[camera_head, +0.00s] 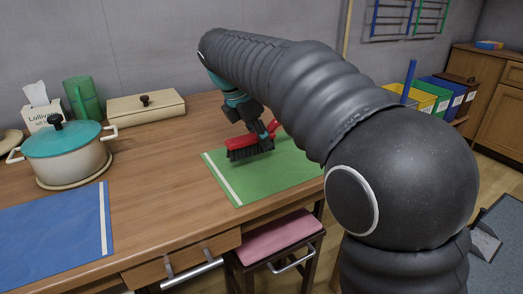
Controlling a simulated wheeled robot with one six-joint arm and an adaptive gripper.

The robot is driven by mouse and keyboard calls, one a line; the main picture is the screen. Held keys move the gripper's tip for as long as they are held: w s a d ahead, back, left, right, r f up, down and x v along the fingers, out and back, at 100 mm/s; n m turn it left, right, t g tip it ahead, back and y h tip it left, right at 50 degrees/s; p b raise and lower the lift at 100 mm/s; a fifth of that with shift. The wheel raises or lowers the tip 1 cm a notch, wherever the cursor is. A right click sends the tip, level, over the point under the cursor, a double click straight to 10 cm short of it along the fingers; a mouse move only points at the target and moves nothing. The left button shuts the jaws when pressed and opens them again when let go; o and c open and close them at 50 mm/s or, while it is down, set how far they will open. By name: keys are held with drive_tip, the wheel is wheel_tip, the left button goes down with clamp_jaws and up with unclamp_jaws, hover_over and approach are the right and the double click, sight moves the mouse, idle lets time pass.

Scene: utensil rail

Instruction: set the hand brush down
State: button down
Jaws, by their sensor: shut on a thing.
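A hand brush (243,147) with a red body and dark bristles is over the green mat (280,177) on the wooden table. My gripper (262,124) is shut on the hand brush, near its red handle at the right. The bristles point down toward the mat. I cannot tell whether they touch it. My arm crosses the view from the right and hides part of the table behind the brush.
A blue mat (55,235) lies at the left front. A pink-seated stool (277,238) is below the table edge.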

sight(260, 149)
drive_tip(key=shift+f+b, duration=0.3)
drive_tip(key=shift+f, duration=1.45)
drive_tip(key=c, duration=0.8)
unclamp_jaws()
drive_tip(key=shift+f, duration=0.1)
drive_tip(key=p+v, duration=0.2)
drive_tip(key=v, duration=1)
drive_tip(key=shift+w+p, duration=0.1)
drive_tip(key=shift+p, duration=0.2)
